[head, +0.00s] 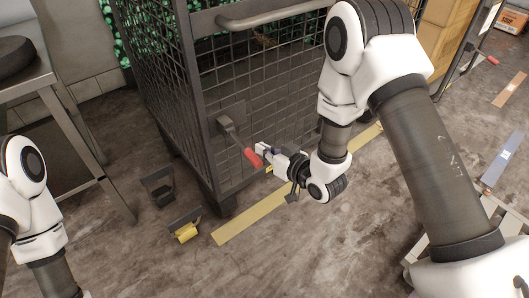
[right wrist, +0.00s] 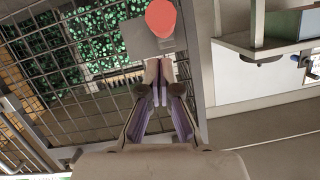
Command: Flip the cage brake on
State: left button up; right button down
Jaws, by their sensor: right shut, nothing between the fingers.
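The wire cage (head: 262,85) stands in the middle of the head view. Its brake lever (head: 235,140) is a dark bar on a grey plate low on the cage's front, with a red grip (head: 252,158) at its lower right end. In the right wrist view the red grip (right wrist: 160,18) is just beyond the fingertips. My right gripper (head: 262,148) is shut and empty, with its tips right beside the red grip; I cannot tell if they touch. It also shows in the right wrist view (right wrist: 158,70). My left arm shows at the left edge, but its gripper is out of view.
A metal table (head: 30,75) stands at the left with a dark round object (head: 14,56) on it. A yellow floor strip (head: 245,220) runs below the cage. Two small floor brackets, one dark (head: 158,187) and one with yellow (head: 185,228), lie left of it.

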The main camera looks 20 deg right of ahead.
pick_arm(q)
jog(key=shift+s+r, duration=0.25)
jog(key=shift+r, duration=0.55)
pick_arm(e)
jog(key=v, duration=1)
jog(key=shift+s+f, duration=0.25)
jog(key=shift+f, duration=0.1)
pick_arm(q)
jog(key=shift+d, duration=0.1)
pick_arm(e)
jog(key=shift+d, duration=0.15)
jog(key=s+a+f+g+h, duration=0.15)
jog(key=s+f+g, duration=0.6)
jog(key=f, duration=0.75)
jog(key=s+d+f+m+g+h, duration=0.1)
jog(key=s+d+f+g+h, duration=0.2)
jog(key=s, duration=0.5)
jog(key=s+d+f+m+g+h, duration=0.1)
jog(key=s+d+f+m+g, duration=0.2)
jog(key=s, duration=0.6)
pick_arm(q)
notch_tip(320, 180, up, 18)
jog(key=p, duration=1.8)
jog(key=shift+r, duration=0.25)
pick_arm(e)
notch_tip(320, 180, up, 17)
jog(key=a+n, duration=0.1)
jog(key=shift+w, duration=0.25)
